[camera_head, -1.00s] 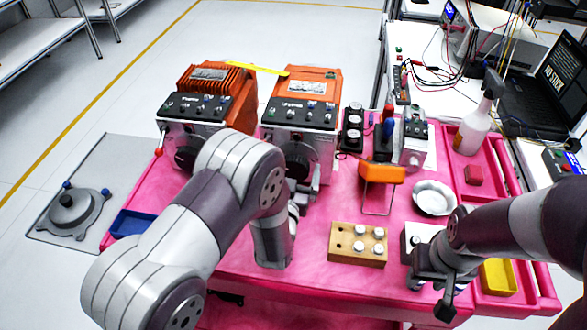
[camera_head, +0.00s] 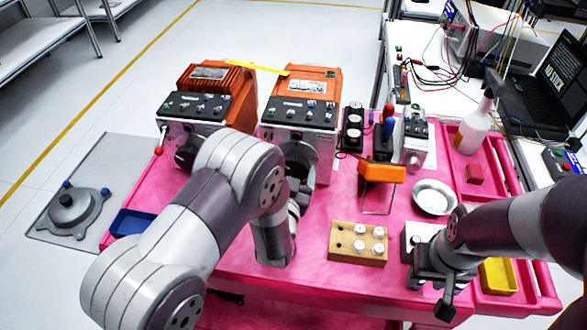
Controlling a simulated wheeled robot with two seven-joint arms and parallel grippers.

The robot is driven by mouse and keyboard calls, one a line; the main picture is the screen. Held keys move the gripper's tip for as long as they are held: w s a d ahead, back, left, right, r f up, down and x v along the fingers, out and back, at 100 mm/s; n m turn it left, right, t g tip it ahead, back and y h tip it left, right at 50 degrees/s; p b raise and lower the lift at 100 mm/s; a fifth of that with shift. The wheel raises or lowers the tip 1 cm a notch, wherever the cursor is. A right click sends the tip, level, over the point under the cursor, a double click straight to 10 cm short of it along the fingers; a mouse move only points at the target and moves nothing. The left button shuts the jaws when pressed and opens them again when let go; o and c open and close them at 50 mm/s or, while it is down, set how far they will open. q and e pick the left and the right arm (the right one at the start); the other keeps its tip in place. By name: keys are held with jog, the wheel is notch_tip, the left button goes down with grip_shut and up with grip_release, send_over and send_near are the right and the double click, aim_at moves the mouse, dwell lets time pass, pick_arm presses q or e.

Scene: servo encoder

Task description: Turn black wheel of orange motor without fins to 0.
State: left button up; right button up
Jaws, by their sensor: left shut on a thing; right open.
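The orange motor without fins (camera_head: 315,83) stands at the back middle of the pink cart top, with a dark control panel and grey front. Its black wheel (camera_head: 297,152) is on the front face, partly hidden by my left arm and gripper. My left gripper (camera_head: 300,183) is at this wheel and shut on it; the fingertips are mostly hidden. Any scale marking or number is too small to read. The orange motor with fins (camera_head: 215,78) stands to the left, its own black wheel (camera_head: 186,155) partly visible. My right gripper (camera_head: 436,292) is open over the cart's front right.
A wooden block with several pegs (camera_head: 345,256), an orange-handled tool on a stand (camera_head: 382,173) and a metal bowl (camera_head: 434,197) lie right of my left gripper. A blue tray (camera_head: 132,223) is at the left edge. Pink cart top (camera_head: 310,225) between is clear.

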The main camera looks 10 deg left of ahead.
pick_arm(q)
jog(key=m, duration=0.4)
jog(key=shift+f+m, duration=0.1)
jog(key=shift+m, duration=2.7)
pick_arm(e)
jog(key=shift+r, duration=0.1)
pick_arm(q)
jog(key=o, duration=1)
